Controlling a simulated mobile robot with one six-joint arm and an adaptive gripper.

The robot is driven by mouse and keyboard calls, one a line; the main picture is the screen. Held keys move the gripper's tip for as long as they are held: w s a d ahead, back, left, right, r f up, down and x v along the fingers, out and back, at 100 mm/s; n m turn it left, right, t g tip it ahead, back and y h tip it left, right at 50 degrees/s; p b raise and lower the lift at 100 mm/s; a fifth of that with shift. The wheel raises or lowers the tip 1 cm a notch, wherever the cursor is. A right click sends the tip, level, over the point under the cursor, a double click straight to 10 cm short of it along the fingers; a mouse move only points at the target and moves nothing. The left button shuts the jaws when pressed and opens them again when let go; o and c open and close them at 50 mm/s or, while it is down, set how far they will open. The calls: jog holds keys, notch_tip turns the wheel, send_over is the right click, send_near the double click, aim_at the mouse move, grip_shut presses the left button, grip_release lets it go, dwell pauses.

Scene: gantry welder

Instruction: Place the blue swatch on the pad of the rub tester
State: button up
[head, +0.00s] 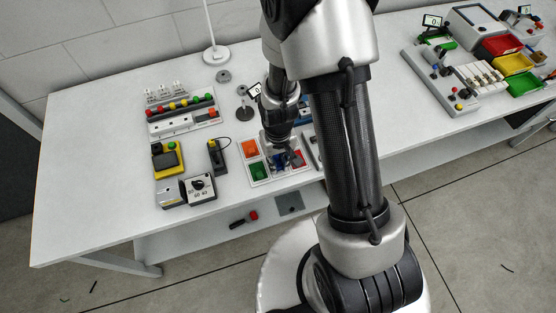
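The blue swatch (279,162) is in a white sectioned tray (262,184) on the near part of the table, below and partly hidden by my gripper (284,158). My gripper points down over this tray. Its dark fingers are small and overlap the blue area, so I cannot tell if they are open, shut or touching the swatch. The tray also holds an orange swatch (250,147), a green swatch (258,170) and a red swatch (297,159). I cannot identify the rub tester or its pad; my arm hides part of the table.
Left of the tray stand a black tool (217,155), a yellow-cased device (167,160) and a dial box (201,188). Behind is a rack of coloured knobs (182,108). Coloured bins (513,62) and instruments stand far right. The table's left end is clear.

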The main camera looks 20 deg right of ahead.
jog(key=o, duration=0.4)
